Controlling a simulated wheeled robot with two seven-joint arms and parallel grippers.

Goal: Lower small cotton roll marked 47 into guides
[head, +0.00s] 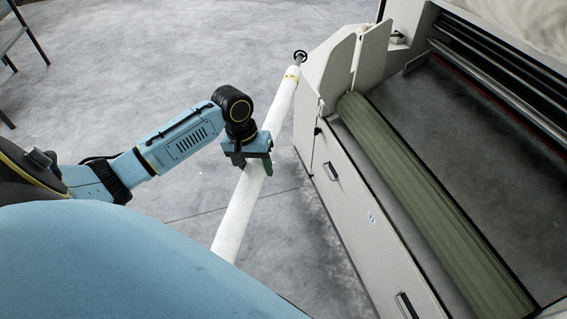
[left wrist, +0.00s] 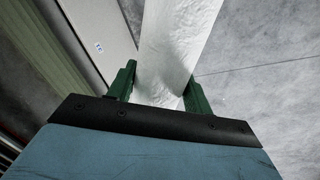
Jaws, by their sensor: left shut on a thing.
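A long thin white cotton roll (head: 236,217) slants beside the machine in the head view, with a yellow band and a dark round end piece near its far end. No number 47 can be read on it. My left gripper (head: 262,168) is shut on the roll along its length; in the left wrist view the green fingers (left wrist: 160,88) sit on both sides of the roll (left wrist: 175,45). The roll's near end is hidden behind my blue body. Pale upright guide plates (head: 370,55) stand at the machine's far corner, right of the roll's far end. My right gripper is not in view.
The pale machine (head: 345,205) with door handles fills the right side. A green fluted roller (head: 425,190) lies in it. Grey open floor (head: 150,60) is at left and below the roll. A dark-legged stand (head: 20,40) is at the far left.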

